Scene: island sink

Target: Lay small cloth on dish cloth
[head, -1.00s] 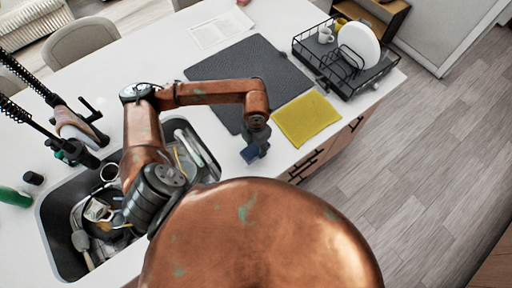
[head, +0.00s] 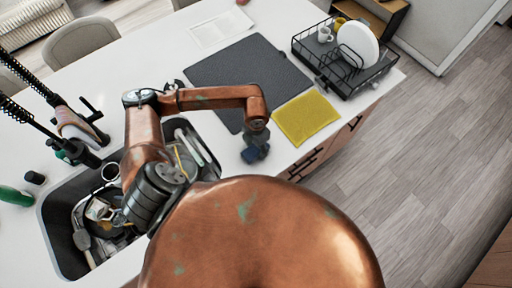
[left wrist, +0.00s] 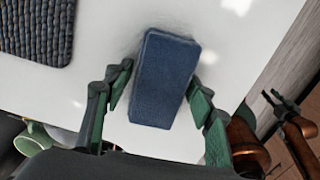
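A small blue folded cloth (left wrist: 165,75) lies on the white counter in the left wrist view. It also shows in the head view (head: 250,156), partly hidden under my left gripper (head: 257,148). In the left wrist view the left gripper (left wrist: 160,75) is open, one finger on each side of the blue cloth; I cannot tell whether either finger touches it. A yellow dish cloth (head: 307,118) lies flat near the counter's edge, to the right of the gripper. Dark parts at the right edge of the left wrist view may belong to my right gripper; its state is unclear.
A dark mat (head: 245,65) lies behind the yellow cloth. A black dish rack (head: 345,88) with a plate and cups stands at the back right. The sink (head: 55,235) with dishes and a faucet (head: 80,130) is at left. White counter lies between sink and yellow cloth.

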